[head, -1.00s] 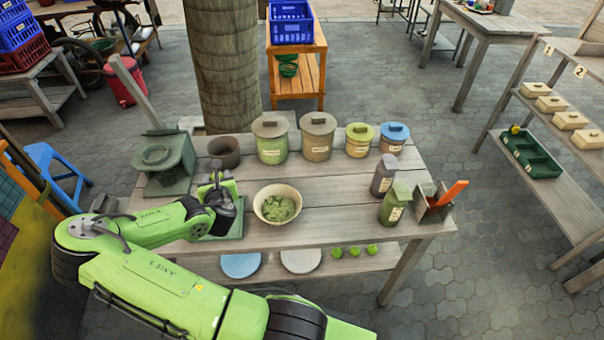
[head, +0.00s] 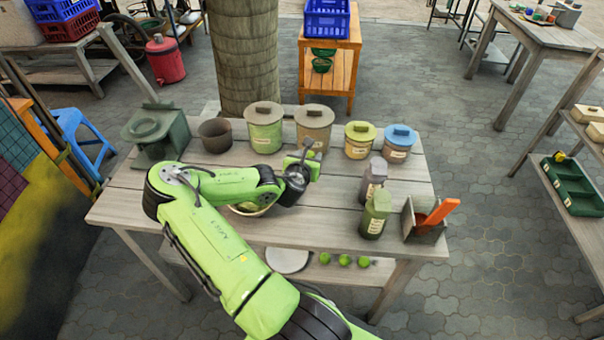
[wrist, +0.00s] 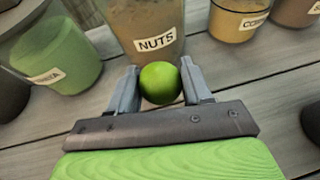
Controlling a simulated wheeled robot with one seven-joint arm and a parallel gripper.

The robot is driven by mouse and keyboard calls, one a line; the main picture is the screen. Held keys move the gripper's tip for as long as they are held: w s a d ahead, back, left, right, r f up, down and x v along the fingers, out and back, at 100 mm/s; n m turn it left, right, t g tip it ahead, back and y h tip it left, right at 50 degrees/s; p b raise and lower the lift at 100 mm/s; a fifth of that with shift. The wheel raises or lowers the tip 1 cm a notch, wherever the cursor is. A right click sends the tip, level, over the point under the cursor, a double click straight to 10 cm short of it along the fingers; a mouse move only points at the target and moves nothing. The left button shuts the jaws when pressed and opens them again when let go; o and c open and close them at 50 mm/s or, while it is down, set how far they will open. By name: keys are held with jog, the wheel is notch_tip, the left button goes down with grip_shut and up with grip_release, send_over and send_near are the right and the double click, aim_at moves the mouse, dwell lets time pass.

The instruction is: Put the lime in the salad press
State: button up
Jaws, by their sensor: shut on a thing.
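A bright green lime (wrist: 160,83) sits between the two fingers of my gripper (wrist: 160,78) in the wrist view. My gripper (head: 306,158) is shut on it, above the table in front of the nuts canister (head: 314,125). A dark green device (head: 157,130) with a round opening on top, which looks like the salad press, stands at the table's back left. My gripper is well to the right of it. A pale bowl (head: 246,211) is mostly hidden behind my arm.
A brown clay pot (head: 215,135) stands right of the green device. Lidded canisters (head: 264,130) line the table's back. Two bottles (head: 375,216) and a box with an orange-handled tool (head: 425,222) stand at the right. Three more limes (head: 344,260) lie on the lower shelf.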

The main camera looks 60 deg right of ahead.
notch_tip(320, 180, down, 4)
jog(key=b, duration=0.2)
jog(key=shift+b, duration=0.3)
jog(key=shift+r, duration=0.15)
jog(key=o, duration=1)
jog(key=shift+o, duration=0.2)
